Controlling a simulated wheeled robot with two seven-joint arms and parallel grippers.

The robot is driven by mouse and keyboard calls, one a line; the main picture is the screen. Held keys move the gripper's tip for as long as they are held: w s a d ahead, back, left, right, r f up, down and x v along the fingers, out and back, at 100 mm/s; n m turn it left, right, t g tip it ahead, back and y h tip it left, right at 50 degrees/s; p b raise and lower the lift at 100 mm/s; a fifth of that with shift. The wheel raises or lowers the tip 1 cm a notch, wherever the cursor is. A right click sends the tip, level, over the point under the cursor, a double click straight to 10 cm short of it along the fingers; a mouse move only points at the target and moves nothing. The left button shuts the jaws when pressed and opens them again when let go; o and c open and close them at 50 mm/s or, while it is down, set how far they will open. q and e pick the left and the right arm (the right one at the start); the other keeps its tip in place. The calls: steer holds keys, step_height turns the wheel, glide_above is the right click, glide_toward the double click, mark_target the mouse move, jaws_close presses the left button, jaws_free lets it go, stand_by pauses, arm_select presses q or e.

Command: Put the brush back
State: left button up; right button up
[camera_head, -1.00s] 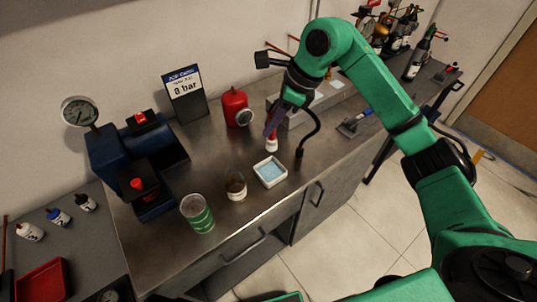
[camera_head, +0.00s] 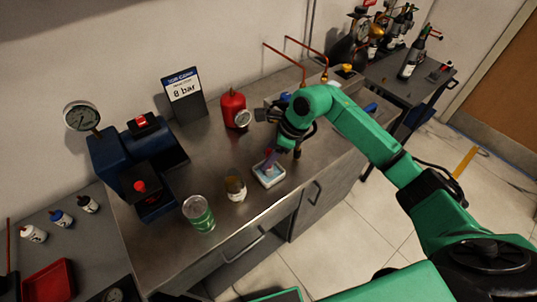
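I cannot make out the brush for certain. A bit of blue (camera_head: 370,107) shows behind my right arm at the bench's right part; most of that thing is hidden. My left gripper is not in view.
A brown-topped jar (camera_head: 235,188) and a green-white cup (camera_head: 198,213) stand left of the tray. A red canister (camera_head: 233,108) with a gauge, a sign reading 8 bar (camera_head: 184,92) and a dark blue press (camera_head: 125,160) stand behind. The bench front strip is clear.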

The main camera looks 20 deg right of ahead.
steer(key=shift+r, duration=0.25)
steer(key=b+v, duration=0.3)
steer(key=v, duration=0.9)
steer(key=shift+b, duration=0.3)
steer(key=shift+s+f, duration=0.1)
steer(key=shift+f, duration=0.05)
